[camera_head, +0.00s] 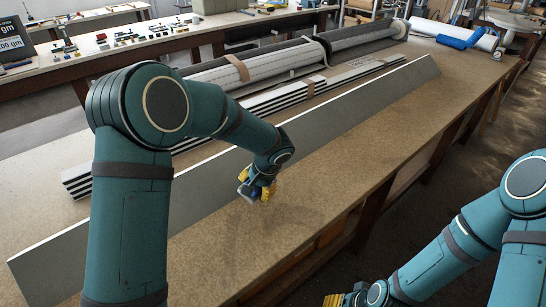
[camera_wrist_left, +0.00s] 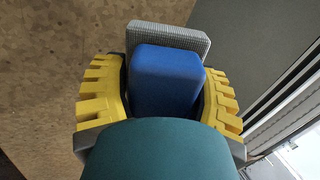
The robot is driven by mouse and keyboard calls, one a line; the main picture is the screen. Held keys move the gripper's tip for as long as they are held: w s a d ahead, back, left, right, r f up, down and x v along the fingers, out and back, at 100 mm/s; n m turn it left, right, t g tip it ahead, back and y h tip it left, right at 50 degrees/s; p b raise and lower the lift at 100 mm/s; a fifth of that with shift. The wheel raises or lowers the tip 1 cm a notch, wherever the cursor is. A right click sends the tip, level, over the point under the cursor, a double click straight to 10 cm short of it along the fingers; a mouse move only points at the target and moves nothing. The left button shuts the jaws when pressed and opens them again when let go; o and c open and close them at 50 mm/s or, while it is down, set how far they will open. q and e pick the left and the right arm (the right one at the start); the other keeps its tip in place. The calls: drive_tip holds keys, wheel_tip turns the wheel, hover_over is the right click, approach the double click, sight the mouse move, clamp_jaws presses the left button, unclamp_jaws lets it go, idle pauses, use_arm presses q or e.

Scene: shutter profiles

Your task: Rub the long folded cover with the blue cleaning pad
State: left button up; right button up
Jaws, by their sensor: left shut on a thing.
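The long folded cover (camera_head: 350,119) is a flat grey strip lying diagonally along the worktable, from near left to far right. In the left wrist view the cover (camera_wrist_left: 247,40) lies right of the pad. My left gripper (camera_head: 260,190), with yellow fingers, is shut on the blue cleaning pad (camera_head: 247,191), beside the cover's front edge. In the left wrist view the pad (camera_wrist_left: 166,80) sits between both fingers, its grey layer facing away. The pad appears over bare tabletop, apart from the cover; its height is unclear. My right gripper (camera_head: 336,300) is partly cut off at the bottom edge.
Striped stacked profiles (camera_head: 270,101) and a rolled shutter (camera_head: 255,68) lie behind the cover on the worktable (camera_head: 310,195). Blue and white rolls (camera_head: 462,37) lie at the far right end. The tabletop in front of the cover is clear.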

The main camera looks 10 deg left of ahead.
use_arm(q)
drive_tip(key=w+d+r+m+t+y+b, duration=0.1)
drive_tip(key=w+r+m+t+y+b, duration=0.3)
drive_tip(key=w, duration=0.6)
drive_tip(key=shift+n+g+h, duration=0.5)
drive_tip(key=shift+n+h, duration=0.2)
drive_tip(key=shift+h, duration=0.1)
drive_tip(key=shift+p+x, duration=0.3)
drive_tip(key=shift+x, duration=2.25)
use_arm(e)
drive_tip(key=shift+s+f, duration=0.1)
drive_tip(key=shift+f, duration=2)
use_arm(q)
drive_tip(key=shift+b+x, duration=0.5)
drive_tip(key=shift+x, duration=0.4)
use_arm(e)
drive_tip(key=shift+f, duration=0.5)
use_arm(q)
drive_tip(key=shift+w+r, duration=0.1)
drive_tip(key=shift+w, duration=0.05)
